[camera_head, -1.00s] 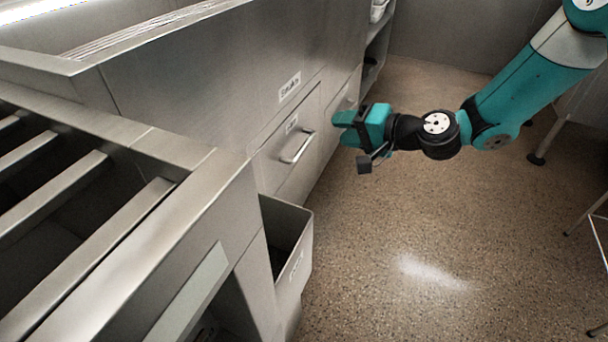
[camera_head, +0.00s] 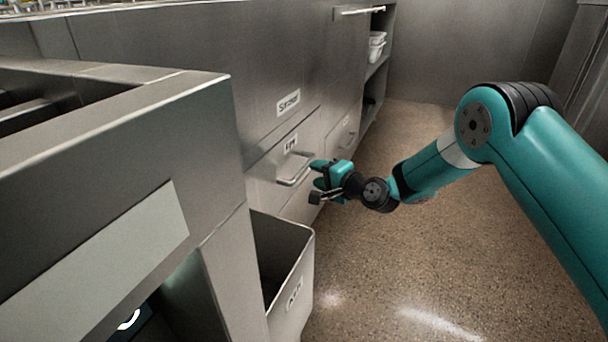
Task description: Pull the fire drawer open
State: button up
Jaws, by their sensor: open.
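An open bin-like drawer (camera_head: 303,268) with a blurred label juts out at the lower left. A panel labelled like "Simmer" (camera_head: 288,102) is above. Another closed drawer (camera_head: 343,135) is farther along. The speckled floor (camera_head: 400,270) is clear.

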aim_at(304, 166)
jog(key=b+x, duration=0.1)
jog(key=x, duration=0.5)
jog(key=shift+b, duration=0.4)
grip_shut()
